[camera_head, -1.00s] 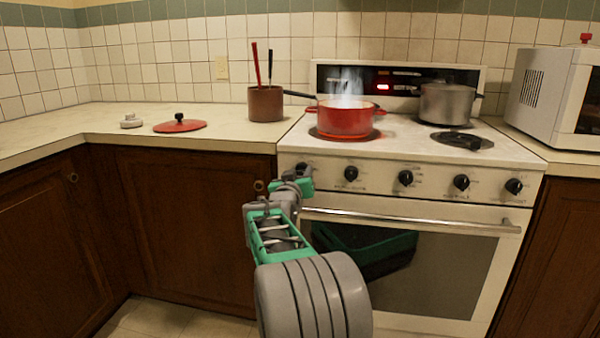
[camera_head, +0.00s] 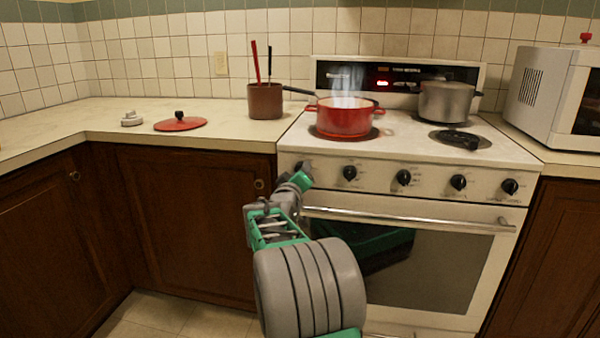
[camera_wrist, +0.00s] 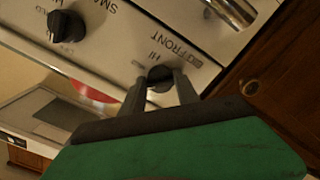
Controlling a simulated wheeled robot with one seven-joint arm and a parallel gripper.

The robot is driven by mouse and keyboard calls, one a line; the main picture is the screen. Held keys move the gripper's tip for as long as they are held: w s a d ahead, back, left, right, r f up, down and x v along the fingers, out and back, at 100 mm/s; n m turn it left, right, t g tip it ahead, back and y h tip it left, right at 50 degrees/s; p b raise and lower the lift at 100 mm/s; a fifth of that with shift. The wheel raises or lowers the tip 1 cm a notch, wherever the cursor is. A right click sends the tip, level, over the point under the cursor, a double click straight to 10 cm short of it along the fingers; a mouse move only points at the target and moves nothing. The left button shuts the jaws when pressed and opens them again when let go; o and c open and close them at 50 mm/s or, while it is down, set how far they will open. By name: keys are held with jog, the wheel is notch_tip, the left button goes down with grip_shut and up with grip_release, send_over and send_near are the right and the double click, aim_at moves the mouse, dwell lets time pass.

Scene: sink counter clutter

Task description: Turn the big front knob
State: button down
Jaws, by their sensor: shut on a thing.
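The stove's front panel (camera_head: 430,181) carries a row of black knobs. The leftmost knob (camera_wrist: 159,76) shows in the wrist view, with "FRONT" and "HI" printed beside it. My gripper (camera_wrist: 160,85) has one finger on each side of this knob and is shut on it. In the head view my gripper (camera_head: 304,176) is at the left end of the panel, tilted, and it mostly hides that knob. Part of the knob's face is hidden between the fingers in the wrist view. Another black knob (camera_wrist: 67,27) is apart from the fingers.
A steaming red pot (camera_head: 343,120) stands on the left burner, and a grey pot (camera_head: 446,103) stands behind on the right. The oven handle (camera_head: 410,219) runs just below the panel. A brown crock (camera_head: 266,104) and a red lid (camera_head: 180,123) are on the left counter.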

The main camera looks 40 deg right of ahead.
jog(key=c, duration=0.9)
grip_release()
jog(key=m+b, duration=0.2)
jog(key=shift+f+m, duration=0.25)
jog(key=shift+m, duration=0.15)
jog(key=m+b, duration=0.2)
jog(key=m, duration=0.3)
jog(key=shift+b, duration=0.35)
jog(key=s+a+r+n+g+y+p, duration=0.1)
jog(key=s+a+r+y+p, duration=0.2)
jog(key=a+p, duration=0.6)
jog(key=s+a+r+n+g+y+p, duration=0.1)
jog(key=s+a+r+n+y+p, duration=0.1)
jog(key=s+a+p, duration=0.4)
jog(key=s+a+r+n+g+y+p, duration=0.2)
jog(key=s+a+r+y+p, duration=0.2)
jog(key=a+p, duration=0.8)
jog(key=shift+s+a+r+y, duration=0.15)
jog(key=shift+a+y, duration=0.25)
jog(key=shift+a, duration=0.55)
jog(key=shift+s+a+f+y, duration=0.15)
jog(key=shift+a+y, duration=0.25)
jog(key=shift+a, duration=0.55)
jog(key=shift+s+a+r+y, duration=0.15)
jog(key=shift+a+y, duration=0.25)
jog(key=shift+a, duration=0.55)
